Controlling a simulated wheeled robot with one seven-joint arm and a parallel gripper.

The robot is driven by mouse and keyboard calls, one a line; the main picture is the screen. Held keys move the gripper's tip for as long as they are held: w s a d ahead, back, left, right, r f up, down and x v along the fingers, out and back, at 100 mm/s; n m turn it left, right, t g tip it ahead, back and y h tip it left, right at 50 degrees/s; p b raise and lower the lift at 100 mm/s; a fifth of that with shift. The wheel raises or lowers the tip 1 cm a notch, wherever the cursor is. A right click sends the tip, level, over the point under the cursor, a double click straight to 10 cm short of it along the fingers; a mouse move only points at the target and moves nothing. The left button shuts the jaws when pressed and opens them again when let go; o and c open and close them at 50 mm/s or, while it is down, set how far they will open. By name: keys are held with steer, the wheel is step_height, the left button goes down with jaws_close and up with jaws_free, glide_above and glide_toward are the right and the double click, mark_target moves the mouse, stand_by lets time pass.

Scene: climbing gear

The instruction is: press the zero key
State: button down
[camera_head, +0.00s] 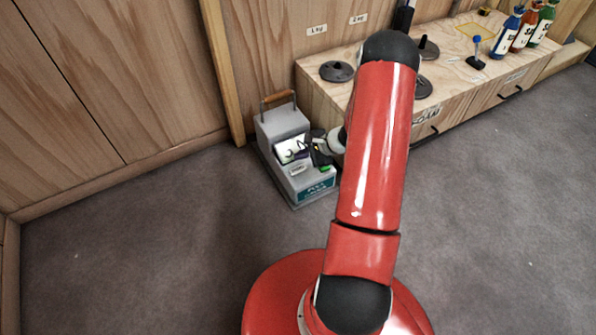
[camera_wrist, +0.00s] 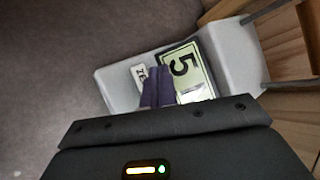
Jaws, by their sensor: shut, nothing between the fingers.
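A grey scale box (camera_head: 278,124) with a wooden-grip handle stands on the floor against the wall. Its pale display (camera_head: 284,147) shows in the wrist view with a large black 5 (camera_wrist: 181,65). Beside the display in the wrist view is a small white label with dark letters, partly readable as "ZE", at the zero key (camera_wrist: 138,74). My gripper (camera_wrist: 158,84) is shut and empty, its purple fingertips over the panel between the label and the display. They hide part of the key area; I cannot tell whether they touch it. My gripper also shows in the head view (camera_head: 303,154).
A low wooden bench (camera_head: 455,85) stands right of the box, with dark round weights (camera_head: 337,71) and several bottles (camera_head: 524,32) on it. A wooden wall is behind. Grey carpet (camera_head: 130,240) is clear in front and to the left.

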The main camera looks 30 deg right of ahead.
mark_target(301, 170)
step_height(301, 170, down, 4)
steer(key=shift+r+b, duration=0.1)
steer(key=shift+b, duration=1.1)
stand_by(1.0)
steer(key=shift+f, duration=0.4)
steer(key=shift+f, duration=0.35)
stand_by(0.7)
steer(key=shift+r+p, duration=0.3)
steer(key=shift+r, duration=0.5)
steer(key=shift+r+p, duration=1.25)
steer(key=shift+r, duration=1.25)
